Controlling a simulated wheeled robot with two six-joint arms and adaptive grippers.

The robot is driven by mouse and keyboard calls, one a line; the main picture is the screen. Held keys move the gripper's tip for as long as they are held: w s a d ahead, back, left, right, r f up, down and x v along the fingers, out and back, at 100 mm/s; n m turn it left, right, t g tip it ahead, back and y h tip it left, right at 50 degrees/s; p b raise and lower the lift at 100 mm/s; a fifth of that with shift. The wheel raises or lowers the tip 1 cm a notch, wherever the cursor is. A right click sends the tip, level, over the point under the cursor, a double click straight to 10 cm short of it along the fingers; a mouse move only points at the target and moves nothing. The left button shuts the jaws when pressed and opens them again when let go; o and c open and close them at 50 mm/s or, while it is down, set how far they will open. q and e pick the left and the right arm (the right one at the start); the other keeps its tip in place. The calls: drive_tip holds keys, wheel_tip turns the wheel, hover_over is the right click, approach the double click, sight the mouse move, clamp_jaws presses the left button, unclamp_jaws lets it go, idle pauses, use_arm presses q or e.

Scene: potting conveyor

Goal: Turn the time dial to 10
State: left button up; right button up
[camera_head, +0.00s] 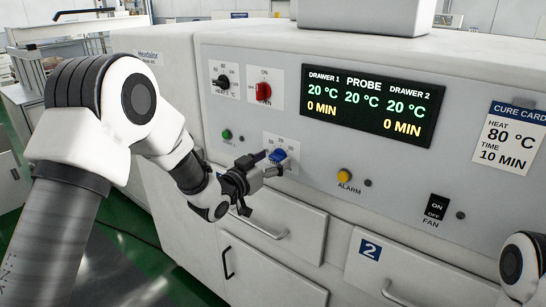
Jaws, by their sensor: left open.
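The time dial is a blue knob (278,156) on a small white plate, low on the left of the machine's front panel. My left gripper (277,163) is open at the dial, with its fingertips close around or just in front of it; I cannot tell whether they touch it. The gripper hides part of the plate and its marks. The display (365,104) reads 20 °C for both drawers and the probe, and 0 MIN for both drawers. Part of my right arm shows at the right edge; its gripper is out of view.
Above the dial are a black heat knob (221,82) and a red switch (263,91). A green button (227,134) is to its left, a yellow alarm button (344,176) to its right. A cure card (509,138) reads 80 °C, 10 MIN. Drawers with handles (262,228) lie below.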

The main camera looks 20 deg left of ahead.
use_arm(q)
drive_tip(key=shift+w+d+r, duration=0.15)
drive_tip(key=shift+w+d, duration=0.05)
drive_tip(key=shift+d, duration=0.05)
drive_tip(key=shift+a, duration=0.1)
drive_tip(key=shift+c, duration=1.3)
drive_tip(key=c, duration=0.9)
